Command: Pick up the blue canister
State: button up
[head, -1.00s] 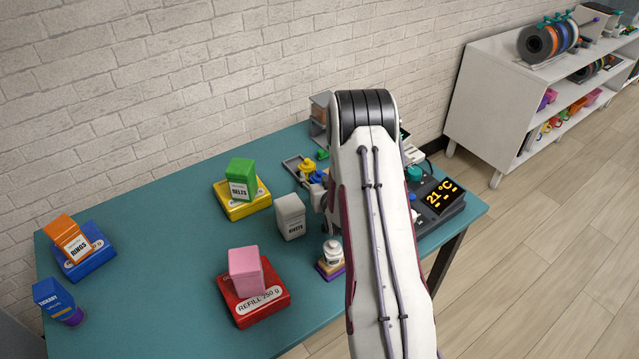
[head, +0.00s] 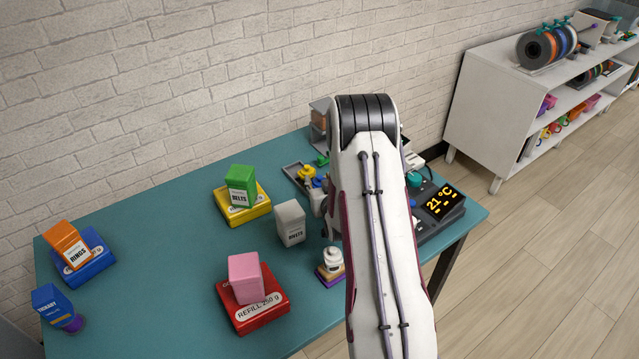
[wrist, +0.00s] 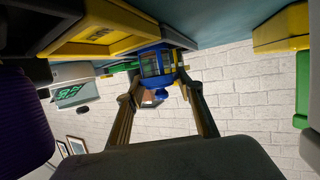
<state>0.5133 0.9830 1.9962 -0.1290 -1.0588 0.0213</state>
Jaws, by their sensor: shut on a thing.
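The blue canister (wrist: 152,62) has a blue cap and band with a clear-looking middle. In the wrist view it sits between my fingertips, and the view is upside down. My gripper (wrist: 160,82) is shut on it, one finger on each side. In the head view my arm hides most of the gripper, and only a grey part (head: 318,203) shows at the arm's left edge. I cannot tell whether the canister is clear of the surface below it.
Left of my arm stand a grey box (head: 290,222), a small white bottle (head: 332,259) and a green box (head: 240,186) on a yellow box (head: 242,213). A pink box (head: 245,279) sits on a red one (head: 262,311). A device with a display (head: 440,203) stands right.

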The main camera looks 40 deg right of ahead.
jog(key=shift+r, duration=4.7)
